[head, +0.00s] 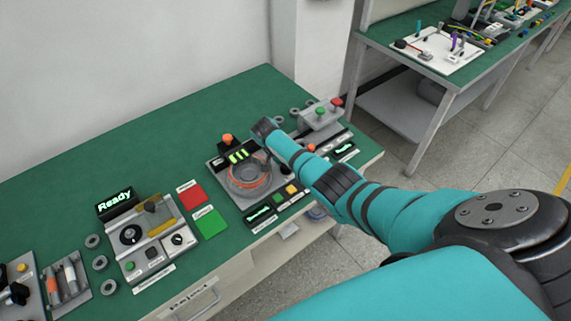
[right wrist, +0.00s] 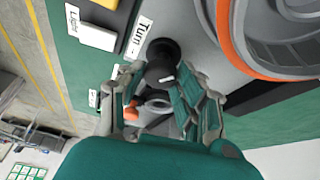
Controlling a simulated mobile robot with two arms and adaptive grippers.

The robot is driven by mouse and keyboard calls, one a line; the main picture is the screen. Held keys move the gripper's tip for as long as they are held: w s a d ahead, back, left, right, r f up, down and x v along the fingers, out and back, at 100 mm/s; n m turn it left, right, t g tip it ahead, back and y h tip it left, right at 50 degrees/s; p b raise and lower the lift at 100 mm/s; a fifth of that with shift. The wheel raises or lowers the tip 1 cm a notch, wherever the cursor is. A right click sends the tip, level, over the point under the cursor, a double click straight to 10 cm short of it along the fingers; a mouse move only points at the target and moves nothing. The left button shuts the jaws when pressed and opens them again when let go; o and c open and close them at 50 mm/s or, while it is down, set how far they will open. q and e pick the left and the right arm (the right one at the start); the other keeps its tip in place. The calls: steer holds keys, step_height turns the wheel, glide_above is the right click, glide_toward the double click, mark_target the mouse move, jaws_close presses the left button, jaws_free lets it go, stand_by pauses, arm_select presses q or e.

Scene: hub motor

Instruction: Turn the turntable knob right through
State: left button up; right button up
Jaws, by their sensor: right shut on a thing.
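The turntable knob (right wrist: 160,50) is a dark round knob beside a white label reading "Turn" in the right wrist view. My right gripper (right wrist: 161,76) is shut on it, with a finger on each side; the fingers partly cover it. The turntable (head: 248,180), a grey disc with an orange ring, sits on a grey plate in the head view. Its orange rim also shows at the right of the wrist view (right wrist: 226,40). In the head view my right arm reaches over the plate and hides the knob. My left gripper is in neither view.
Left of the turntable are red (head: 191,196) and green (head: 210,223) pads and a control panel with a "Ready" display (head: 115,202). A grey box with red and green buttons (head: 320,114) stands behind my arm. The green bench top (head: 110,160) is clear at the back left.

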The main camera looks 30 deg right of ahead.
steer(key=shift+w+f+m+b, duration=0.15)
steer(key=shift+m+b, duration=0.25)
steer(key=shift+m, duration=0.1)
steer(key=m+g+b, duration=0.1)
steer(key=m+b, duration=0.2)
steer(key=b, duration=0.2)
steer(key=m+g+b, duration=0.1)
steer(key=m+b, duration=0.3)
steer(key=b, duration=0.1)
steer(key=m+g+y+b, duration=0.1)
steer(key=m+g+b, duration=0.1)
steer(key=m+b, duration=0.2)
steer(key=shift+w+d+b, duration=0.15)
steer(key=shift+w+b, duration=0.05)
steer(key=shift+b, duration=0.25)
steer(key=shift+m+g+b, duration=0.4)
steer(key=shift+m+b, duration=0.3)
steer(key=shift+b, duration=0.3)
steer(key=shift+r, duration=0.25)
steer(key=o, duration=1.1)
steer(key=shift+s, duration=0.1)
